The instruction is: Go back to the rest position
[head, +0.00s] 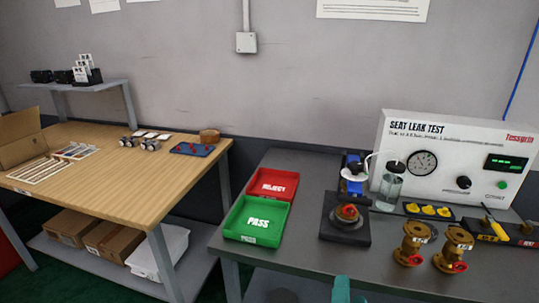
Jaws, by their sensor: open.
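The task line names no object, only my rest position. A small teal piece of my own arm (342,290) shows at the bottom edge of the head view, in front of the grey bench (290,256). No gripper fingers can be made out, so my gripper is not seen. Nothing on the bench is seen touching the teal piece.
A green PASS tray (254,239) and red REJECT tray (271,187) stand at the bench's left. Two brass valves (412,246) (453,252) stand front right. A black block (345,232) and the leak test panel (446,158) are behind. A wooden table (110,190) is left.

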